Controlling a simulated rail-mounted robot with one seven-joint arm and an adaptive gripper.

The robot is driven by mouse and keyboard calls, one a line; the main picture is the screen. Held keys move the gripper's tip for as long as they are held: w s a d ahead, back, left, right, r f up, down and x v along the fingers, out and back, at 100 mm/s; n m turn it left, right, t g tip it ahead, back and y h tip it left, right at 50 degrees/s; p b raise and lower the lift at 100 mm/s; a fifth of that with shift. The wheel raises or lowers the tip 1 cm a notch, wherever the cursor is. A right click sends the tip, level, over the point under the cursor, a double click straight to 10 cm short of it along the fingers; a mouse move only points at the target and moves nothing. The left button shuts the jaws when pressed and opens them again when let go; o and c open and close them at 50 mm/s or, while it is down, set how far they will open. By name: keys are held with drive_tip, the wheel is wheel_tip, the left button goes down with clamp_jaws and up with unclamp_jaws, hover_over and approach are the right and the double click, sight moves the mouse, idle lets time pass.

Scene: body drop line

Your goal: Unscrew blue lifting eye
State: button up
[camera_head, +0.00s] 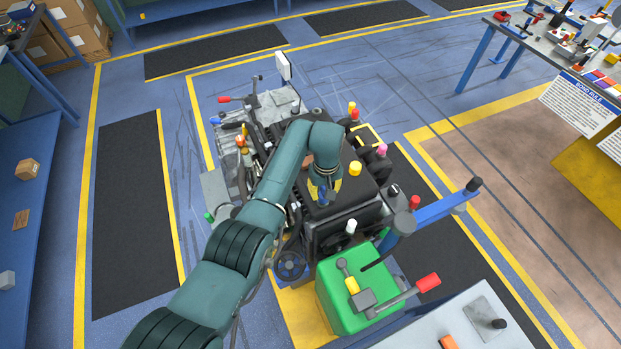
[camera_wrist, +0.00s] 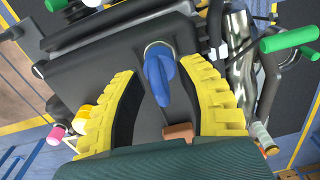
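Whether the fingertips reach down to the eye's height is hard to tell.
A brown block (camera_wrist: 180,132) lies near the right finger. Coloured knobs and levers stick up around the engine, including a yellow knob (camera_head: 355,168) and a white one (camera_head: 351,226). A green box (camera_head: 350,300) stands in front. A blue arm (camera_head: 435,214) juts out right.

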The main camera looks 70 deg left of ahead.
wheel_tip(320, 180, up, 12)
drive_tip(key=shift+r, duration=0.1)
drive_tip(key=shift+c, duration=0.5)
drive_tip(key=p, duration=0.3)
drive_tip(key=shift+f, duration=0.3)
wheel_tip(320, 180, down, 12)
drive_tip(key=b, duration=0.5)
drive_tip(key=shift+r, duration=0.25)
clamp_jaws()
